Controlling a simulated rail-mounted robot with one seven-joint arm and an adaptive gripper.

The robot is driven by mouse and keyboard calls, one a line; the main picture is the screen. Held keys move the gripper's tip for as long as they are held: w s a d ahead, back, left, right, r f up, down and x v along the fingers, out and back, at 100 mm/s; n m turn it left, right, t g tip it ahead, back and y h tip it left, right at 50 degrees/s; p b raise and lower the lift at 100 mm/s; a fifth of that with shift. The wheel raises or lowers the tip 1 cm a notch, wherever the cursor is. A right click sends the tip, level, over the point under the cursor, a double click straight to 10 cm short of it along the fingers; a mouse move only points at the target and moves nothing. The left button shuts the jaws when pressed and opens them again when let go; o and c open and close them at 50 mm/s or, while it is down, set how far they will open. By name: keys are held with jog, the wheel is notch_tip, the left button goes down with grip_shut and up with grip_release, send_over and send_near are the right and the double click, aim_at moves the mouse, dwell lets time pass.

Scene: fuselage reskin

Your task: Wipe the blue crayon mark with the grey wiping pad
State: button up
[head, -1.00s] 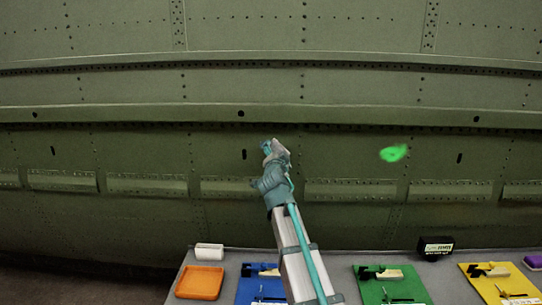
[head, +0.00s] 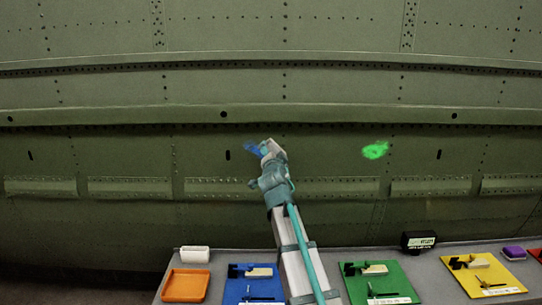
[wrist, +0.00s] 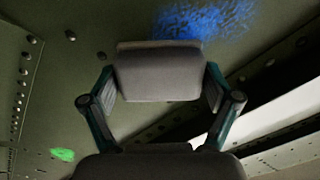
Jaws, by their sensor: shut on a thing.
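The blue crayon mark (head: 252,150) is on the green fuselage skin, left of my gripper in the head view. In the wrist view the blue mark (wrist: 205,18) lies just beyond the far edge of the grey wiping pad (wrist: 160,72). My gripper (wrist: 160,85) is shut on the pad, with one finger on each side of it. In the head view my gripper (head: 270,150) is up at the skin, beside the blue mark and partly over it. I cannot tell whether the pad touches the skin.
A green mark (head: 375,150) is on the skin to the right. Below is a grey table with an orange tray (head: 186,284), a white block (head: 195,254), blue (head: 240,290), green (head: 358,285) and yellow (head: 480,262) boards, a black box (head: 418,241) and a purple block (head: 514,253).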

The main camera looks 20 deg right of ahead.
aim_at(243, 150)
jog(key=shift+a+b, duration=0.1)
jog(key=shift+b, duration=0.3)
jog(key=shift+w+a+f+b, duration=0.2)
jog(key=shift+a+b, duration=0.1)
jog(key=shift+b, duration=0.3)
jog(key=a+b, duration=0.1)
jog(key=b, duration=0.2)
jog(key=shift+w+a, duration=0.25)
jog(key=shift+a, duration=0.15)
jog(key=shift+w+a+r+b, duration=0.15)
jog(key=shift+a+r+b, duration=0.05)
jog(key=shift+a+b, duration=0.3)
jog(key=a+b, duration=0.2)
jog(key=b, duration=0.1)
jog(key=shift+w+a+f, duration=0.1)
jog(key=shift+w+f, duration=0.05)
jog(key=shift+w, duration=0.2)
jog(key=shift+w+a+b, duration=0.1)
jog(key=shift+a+b, duration=0.5)
jog(key=shift+b, duration=0.2)
jog(key=shift+w+a+b, duration=0.2)
jog(key=shift+a+b, duration=0.45)
jog(key=shift+b, duration=0.25)
jog(key=shift+w+a+b, duration=0.25)
jog(key=shift+a+b, duration=0.75)
jog(key=shift+b, duration=0.15)
